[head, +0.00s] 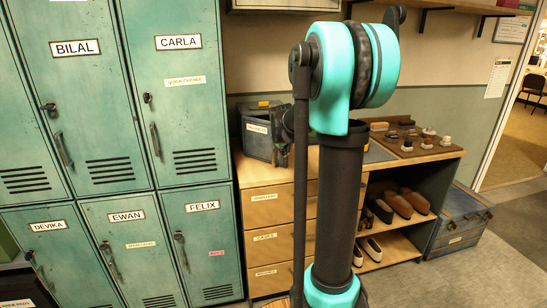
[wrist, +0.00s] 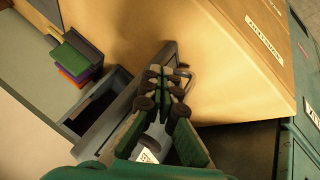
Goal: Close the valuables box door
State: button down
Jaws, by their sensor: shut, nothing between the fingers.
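The valuables box (head: 257,132) is a grey metal box with a white label, standing on the wooden drawer cabinet. In the wrist view its dark inside (wrist: 92,108) shows, and a grey door panel (wrist: 122,108) stands open beside it. My gripper (wrist: 176,72) is shut and empty, close to the door panel; I cannot tell whether they touch. In the head view my arm covers part of the box's right side, and the gripper is mostly hidden there.
The wooden cabinet (head: 277,212) has labelled drawers. Green lockers (head: 180,90) stand close at left. A tray of small items (head: 420,140) lies on the cabinet at right, above shelves of shoes. A blue trunk (head: 462,222) stands on the floor.

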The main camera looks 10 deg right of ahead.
jog(key=w+d+n+y, duration=0.1)
jog(key=w+d+n, duration=0.1)
jog(key=w+d, duration=0.1)
jog(key=w+d+n+y, duration=0.1)
jog(key=w+d, duration=0.2)
jog(key=w, duration=0.1)
jog(key=shift+d+n, duration=0.35)
jog(key=shift+n, duration=0.05)
jog(key=w+d+n+y, duration=0.1)
jog(key=w, duration=0.2)
jog(key=w+d+n+y, duration=0.1)
jog(key=w, duration=0.2)
jog(key=w+d+n, duration=0.1)
jog(key=w, duration=0.2)
jog(key=shift+n+y, duration=0.4)
jog(key=shift+w+d, duration=0.1)
jog(key=shift+w, duration=0.5)
jog(key=shift+w, duration=0.1)
